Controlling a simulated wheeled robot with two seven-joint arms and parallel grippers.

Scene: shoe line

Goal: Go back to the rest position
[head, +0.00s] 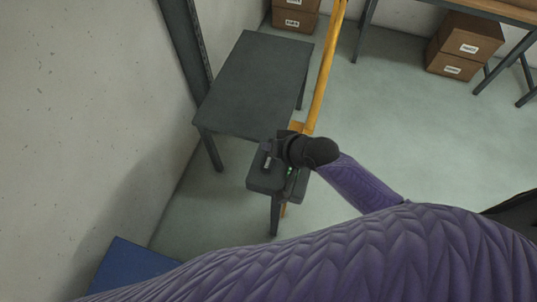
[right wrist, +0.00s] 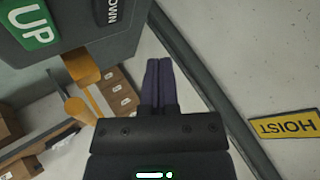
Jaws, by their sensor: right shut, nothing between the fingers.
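My right gripper (head: 268,153) is near the middle of the head view, at the end of my purple-sleeved arm. It is just above a dark control box in the picture; I cannot tell from the head view whether they touch. In the right wrist view my right gripper (right wrist: 159,64) has its two fingers together with nothing between them. There the control box (right wrist: 85,22) is at the upper left, with a green UP label and a dark label, apart from the fingers in the picture. My left gripper is not in view.
A yellow post (head: 325,75) rises behind the control box. A bare dark table (head: 255,85) stands beside the wall at left. Cardboard boxes (head: 465,45) are at the back right. A yellow HOIST sign (right wrist: 287,125) shows upside down. Floor at right is clear.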

